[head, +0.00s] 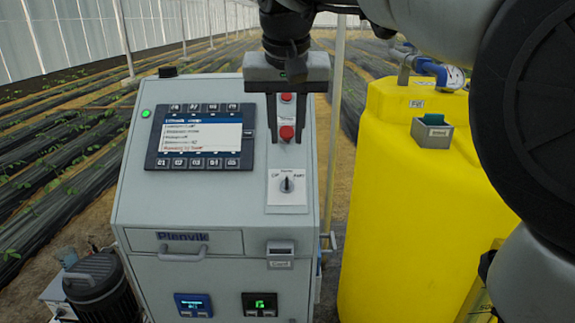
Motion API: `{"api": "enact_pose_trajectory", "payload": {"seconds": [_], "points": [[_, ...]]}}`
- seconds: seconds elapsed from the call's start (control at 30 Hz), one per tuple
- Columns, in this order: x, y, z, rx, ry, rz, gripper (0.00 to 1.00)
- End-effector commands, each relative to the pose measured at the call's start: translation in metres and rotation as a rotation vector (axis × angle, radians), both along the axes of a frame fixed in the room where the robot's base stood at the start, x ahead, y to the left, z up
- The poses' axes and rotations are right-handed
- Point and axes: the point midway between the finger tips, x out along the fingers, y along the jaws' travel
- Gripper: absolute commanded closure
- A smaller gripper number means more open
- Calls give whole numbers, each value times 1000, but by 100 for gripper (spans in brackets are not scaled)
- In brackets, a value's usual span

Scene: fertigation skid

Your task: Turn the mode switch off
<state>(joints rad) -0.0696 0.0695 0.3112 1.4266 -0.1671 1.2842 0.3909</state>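The mode switch (286,185) is a small dark rotary knob on a white label plate (287,203), low on the right of the grey cabinet's sloped panel. Its handle looks roughly upright, between a left marking that seems to read "OFF" and a right marking too small to read surely. My gripper (287,141) hangs above the switch in the picture, fingers pointing down. The two dark fingers are apart with nothing held between them. The fingertips look clear of the knob, but the exact distance from the panel cannot be told.
Red buttons (287,132) show between my fingers. A display with keys (200,136) is to the left, with a green lamp (146,113). Below are a drawer handle (180,256) and a small card holder (280,252). A yellow tank (415,215) stands close on the right.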

Motion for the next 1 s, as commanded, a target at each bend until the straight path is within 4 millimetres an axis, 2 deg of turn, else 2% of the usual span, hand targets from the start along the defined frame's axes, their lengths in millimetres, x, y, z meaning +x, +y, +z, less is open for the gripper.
{"api": "enact_pose_trajectory", "payload": {"seconds": [0.03, 0.3, 0.6, 0.8, 1.0], "points": [[4, -1, -12, -2, 5, -1, 74], [27, -1, -68, -2, 4, -1, 74], [48, 0, -119, 0, 2, 1, 74], [55, 0, -134, 0, 0, 0, 74], [56, 0, -136, 0, -1, 0, 74]]}}
